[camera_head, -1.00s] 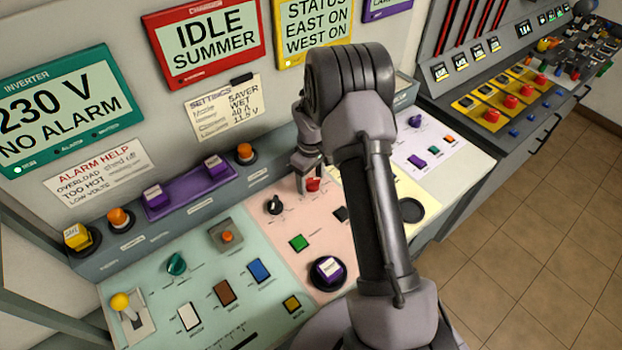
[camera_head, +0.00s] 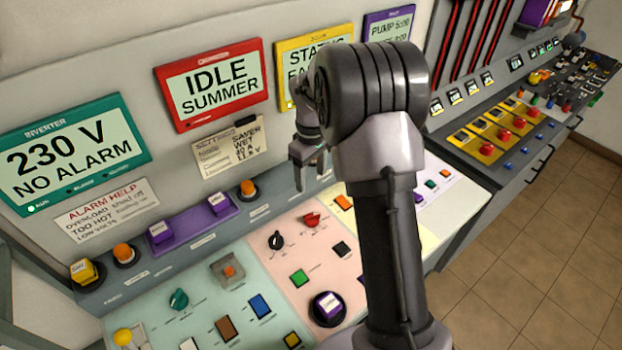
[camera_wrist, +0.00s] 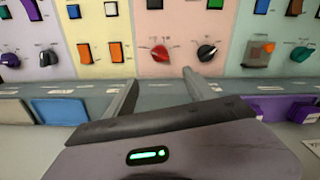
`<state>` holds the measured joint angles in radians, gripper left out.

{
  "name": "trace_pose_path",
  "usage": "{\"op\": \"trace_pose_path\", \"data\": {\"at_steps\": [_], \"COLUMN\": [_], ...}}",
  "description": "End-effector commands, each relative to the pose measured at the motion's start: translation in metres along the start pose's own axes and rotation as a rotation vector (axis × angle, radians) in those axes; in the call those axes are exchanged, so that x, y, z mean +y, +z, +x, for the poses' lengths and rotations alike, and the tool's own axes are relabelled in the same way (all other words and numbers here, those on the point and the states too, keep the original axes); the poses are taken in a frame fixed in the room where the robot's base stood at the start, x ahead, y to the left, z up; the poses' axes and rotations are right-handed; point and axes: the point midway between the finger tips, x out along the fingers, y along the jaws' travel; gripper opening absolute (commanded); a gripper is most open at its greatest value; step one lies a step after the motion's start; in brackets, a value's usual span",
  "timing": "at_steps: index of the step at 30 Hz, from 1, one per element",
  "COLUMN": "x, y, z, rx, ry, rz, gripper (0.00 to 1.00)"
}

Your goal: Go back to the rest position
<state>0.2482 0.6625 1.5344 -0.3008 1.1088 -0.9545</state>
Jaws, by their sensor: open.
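My gripper (camera_head: 309,172) hangs above the back edge of the console in the head view, its two fingers apart and empty. In the wrist view my gripper (camera_wrist: 160,88) also shows open, with nothing between the fingers. The red knob (camera_head: 312,220) on the pink panel stands below and clear of the fingers; it also shows in the wrist view (camera_wrist: 159,53). The black knob (camera_head: 276,240) sits to its left in the head view. My arm hides part of the yellow panel and the lower part of the yellow-framed status screen.
Wall screens hang behind the console: green (camera_head: 75,155), red (camera_head: 211,84), yellow-framed (camera_head: 305,55) and purple (camera_head: 388,27). A raised ledge with a purple switch block (camera_head: 190,226) runs along the console's back. A second console (camera_head: 510,125) stands at right. Tiled floor (camera_head: 545,225) is clear.

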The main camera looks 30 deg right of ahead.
Motion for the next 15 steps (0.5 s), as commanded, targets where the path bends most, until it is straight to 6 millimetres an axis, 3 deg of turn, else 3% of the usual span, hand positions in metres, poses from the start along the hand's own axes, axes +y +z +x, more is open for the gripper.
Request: {"op": "trace_pose_path", "data": {"at_steps": [10,13,15], "x": [-0.005,-0.035,-0.074], "y": [0.0,0.008,0.026], "z": [-0.006,-0.034,-0.059], "rx": [0.014,0.08,0.155], "ry": [0.006,0.022,0.026], "rz": [0.016,0.103,0.207], "gripper": [0.63,0.63,0.63]}}
